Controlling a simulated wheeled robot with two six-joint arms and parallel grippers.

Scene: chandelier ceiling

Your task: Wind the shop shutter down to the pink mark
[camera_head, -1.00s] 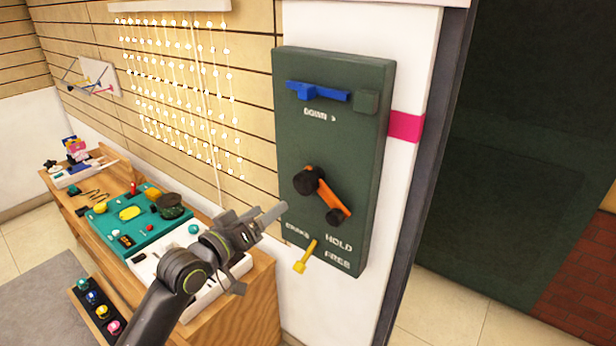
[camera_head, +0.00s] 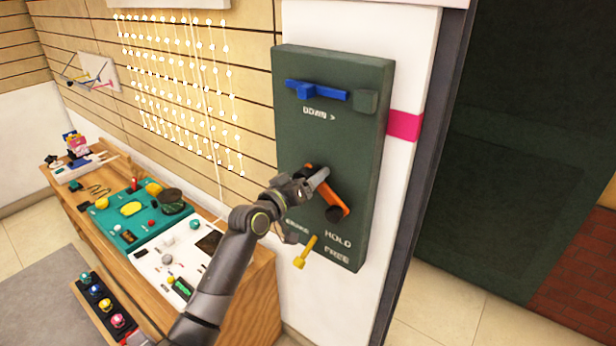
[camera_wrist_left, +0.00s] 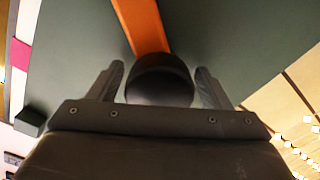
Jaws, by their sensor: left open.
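The dark green winder box (camera_head: 355,75) is fixed on the white post. Its orange crank arm (camera_head: 333,195) slants from upper left to lower right, with a dark round boss (camera_head: 334,213) at the lower end. My left gripper (camera_head: 318,180) is at the crank's upper end, open. In the left wrist view the dark crank knob (camera_wrist_left: 159,80) sits between the open fingers, with a gap each side; my gripper hides it in the head view. A yellow brake lever (camera_head: 305,252) points down-left beside the HOLD and FREE labels. The pink mark (camera_head: 405,125) is on the post. My right gripper is out of view.
A blue bar (camera_head: 316,91) and a small green block (camera_head: 366,102) stick out above the crank. A wooden bench (camera_head: 245,300) with a teal tray (camera_head: 105,216) and a white tray (camera_head: 150,258) is at left. A dark green surface (camera_head: 530,150) fills the right side.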

